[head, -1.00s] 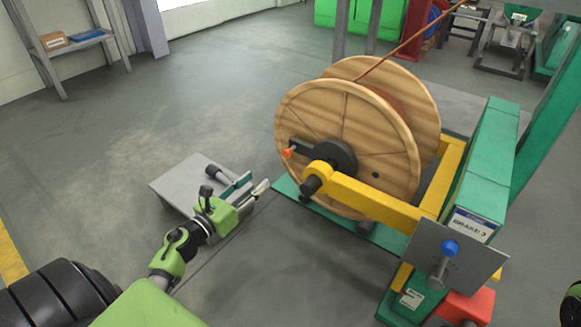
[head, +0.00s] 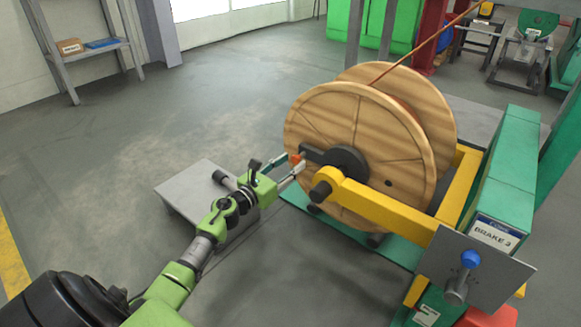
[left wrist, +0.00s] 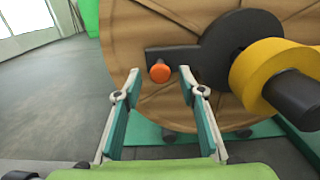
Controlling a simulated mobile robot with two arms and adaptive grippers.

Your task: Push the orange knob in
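The orange knob (left wrist: 160,72) sits at the end of a dark arm (left wrist: 178,58) on the hub of the wooden reel (head: 360,118). It also shows in the head view (head: 296,159), close to my left gripper's fingertips. My left gripper (head: 292,163) is open, with nothing between its fingers. In the left wrist view the knob appears between and slightly beyond the two fingertips (left wrist: 158,76). I cannot tell whether the fingers touch it. My right gripper is not in view.
A yellow arm (head: 380,205) with a dark shaft end stands right of the knob, beside the reel. A low grey platform (head: 190,186) lies below my left arm. The floor to the left is clear.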

